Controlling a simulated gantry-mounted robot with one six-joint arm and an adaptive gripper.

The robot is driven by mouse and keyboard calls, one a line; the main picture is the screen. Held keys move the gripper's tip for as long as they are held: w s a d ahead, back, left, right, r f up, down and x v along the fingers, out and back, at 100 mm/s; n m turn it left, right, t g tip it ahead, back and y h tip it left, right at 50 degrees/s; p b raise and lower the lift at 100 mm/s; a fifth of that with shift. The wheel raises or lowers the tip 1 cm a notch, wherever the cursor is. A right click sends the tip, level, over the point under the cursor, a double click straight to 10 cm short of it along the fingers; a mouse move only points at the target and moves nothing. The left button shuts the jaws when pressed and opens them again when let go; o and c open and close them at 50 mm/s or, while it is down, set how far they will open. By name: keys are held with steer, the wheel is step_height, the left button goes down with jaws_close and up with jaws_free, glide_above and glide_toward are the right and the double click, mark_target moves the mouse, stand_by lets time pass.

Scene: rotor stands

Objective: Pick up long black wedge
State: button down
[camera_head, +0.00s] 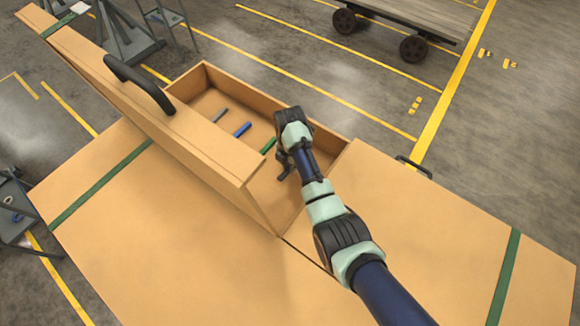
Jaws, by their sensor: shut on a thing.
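My gripper (284,166) is low inside the open compartment of the wooden box, near its right end. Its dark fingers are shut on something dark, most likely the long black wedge. I cannot clearly tell the wedge from the fingers, and my arm hides part of this spot. To the left of the gripper, a green wedge (268,146), a blue wedge (242,129) and a small grey wedge (220,115) lie in a row on the compartment floor, apart from each other.
A raised wooden lid (160,120) with a black handle (140,84) stands along the compartment's left side. The compartment's far wall (270,98) and right end enclose the gripper. Flat wooden panels with green straps (505,275) lie around it. A cart (410,25) stands beyond.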

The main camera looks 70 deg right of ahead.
step_height(320, 180, up, 18)
steer(key=p, duration=0.8)
steer(key=shift+r, duration=0.2)
